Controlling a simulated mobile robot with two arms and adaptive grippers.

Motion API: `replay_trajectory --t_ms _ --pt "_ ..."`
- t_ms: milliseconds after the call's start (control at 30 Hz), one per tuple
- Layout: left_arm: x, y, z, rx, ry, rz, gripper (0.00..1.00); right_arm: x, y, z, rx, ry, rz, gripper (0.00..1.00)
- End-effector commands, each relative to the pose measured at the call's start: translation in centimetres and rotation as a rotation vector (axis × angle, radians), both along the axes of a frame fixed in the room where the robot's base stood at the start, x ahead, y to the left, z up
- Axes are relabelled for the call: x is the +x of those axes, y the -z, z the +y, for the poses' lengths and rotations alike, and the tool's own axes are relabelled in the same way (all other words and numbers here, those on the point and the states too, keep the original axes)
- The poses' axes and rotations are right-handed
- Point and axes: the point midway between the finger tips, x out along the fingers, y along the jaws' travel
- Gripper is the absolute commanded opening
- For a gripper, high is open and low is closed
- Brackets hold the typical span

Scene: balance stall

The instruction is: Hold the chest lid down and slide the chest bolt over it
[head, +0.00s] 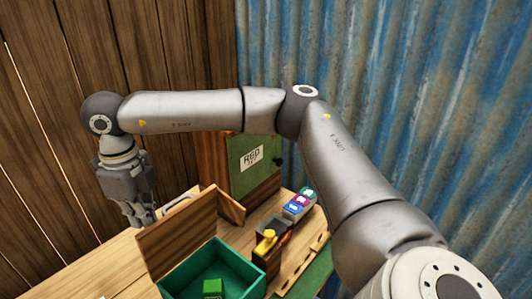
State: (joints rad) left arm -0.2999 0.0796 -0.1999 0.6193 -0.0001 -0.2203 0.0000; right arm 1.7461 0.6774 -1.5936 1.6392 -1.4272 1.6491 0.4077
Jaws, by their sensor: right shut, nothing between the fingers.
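The chest, an open box with a teal-green inside (190,282), stands on the table at the bottom centre of the head view. A wooden panel that looks like its lid (178,234) stands raised at its back left. A yellow knob (269,236), which may be the chest bolt, sits on a dark piece by the box's right side. My left gripper is not in view.
A green block (213,287) lies inside the box. Behind stands a wooden case with a green front and a paper label (251,158). A row of coloured pieces (299,203) lies to the right. My right arm spans the view. Bare tabletop (106,272) shows at left.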

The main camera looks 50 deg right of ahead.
Motion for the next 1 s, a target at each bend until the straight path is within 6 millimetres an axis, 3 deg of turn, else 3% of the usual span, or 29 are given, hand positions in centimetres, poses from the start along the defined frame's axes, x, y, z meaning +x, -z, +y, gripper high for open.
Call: replay_trajectory --t_ms 700,1000 --pt "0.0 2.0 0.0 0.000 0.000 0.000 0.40 -4.3 0.1 -0.2 0.001 0.000 -0.002 0.00" --pt "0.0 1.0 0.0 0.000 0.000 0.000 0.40 -4.7 -1.6 -0.2 0.002 0.000 -0.003 0.00"
